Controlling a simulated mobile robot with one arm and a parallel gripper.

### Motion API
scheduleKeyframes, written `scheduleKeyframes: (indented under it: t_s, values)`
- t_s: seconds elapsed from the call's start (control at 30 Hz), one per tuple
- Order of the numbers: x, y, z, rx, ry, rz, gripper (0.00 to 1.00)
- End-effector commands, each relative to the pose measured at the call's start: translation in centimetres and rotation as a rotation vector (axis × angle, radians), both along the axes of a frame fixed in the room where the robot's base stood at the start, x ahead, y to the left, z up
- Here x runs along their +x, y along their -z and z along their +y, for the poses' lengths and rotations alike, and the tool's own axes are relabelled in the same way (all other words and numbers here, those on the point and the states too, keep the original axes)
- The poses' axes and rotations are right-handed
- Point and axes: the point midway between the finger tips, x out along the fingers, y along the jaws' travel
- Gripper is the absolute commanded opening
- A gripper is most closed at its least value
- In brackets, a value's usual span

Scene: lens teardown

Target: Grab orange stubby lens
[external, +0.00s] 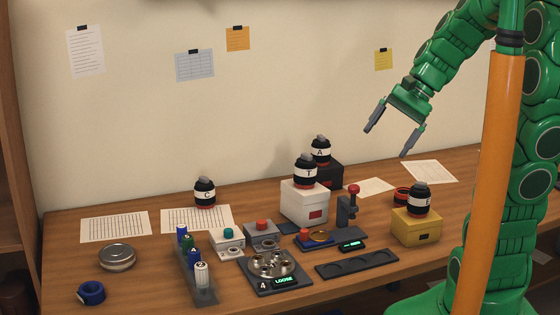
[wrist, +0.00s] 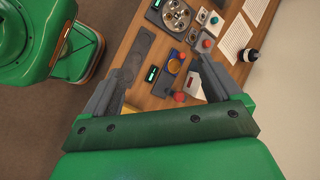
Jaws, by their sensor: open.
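No thing that is plainly an orange stubby lens stands out. The closest in colour is a flat amber disc (external: 320,237) on a small blue-edged stand at the middle of the bench; it also shows in the wrist view (wrist: 174,66), between my fingers in the picture. Short black lens-like cylinders with white lettered bands stand about: C (external: 204,192) on the bench, T (external: 306,171) on a white box, A (external: 320,151) on a black box, E (external: 419,199) on a yellow box. My gripper (external: 388,142) is open and empty, high above the bench's right part.
A white box (external: 304,207), a yellow box (external: 415,229) and a red-knobbed press (external: 347,211) stand close together. A dark tray with empty round recesses (external: 357,263) lies in front. A rack of small bottles (external: 198,275) and blue tape (external: 91,293) are at left.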

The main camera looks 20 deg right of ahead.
Motion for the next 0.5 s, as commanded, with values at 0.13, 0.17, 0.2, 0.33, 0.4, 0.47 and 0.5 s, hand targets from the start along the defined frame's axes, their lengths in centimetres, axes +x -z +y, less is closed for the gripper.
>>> scheduleKeyframes:
  t_s: [0.13, 0.17, 0.2, 0.33, 0.4, 0.47, 0.5]
  values:
    - [5.2, -0.5, -1.7, 0.160, 0.270, 0.038, 0.92]
    - [6.3, -0.6, -2.2, 0.191, 0.324, 0.046, 0.92]
    - [7.7, -0.8, -3.1, 0.234, 0.399, 0.057, 0.92]
    - [11.9, -1.3, -6.5, 0.380, 0.639, 0.099, 0.92]
    - [14.0, -1.3, -9.0, 0.459, 0.773, 0.124, 0.92]
    - [15.6, -1.4, -11.2, 0.527, 0.881, 0.145, 0.92]
    - [16.4, -1.5, -12.6, 0.569, 0.943, 0.158, 0.92]
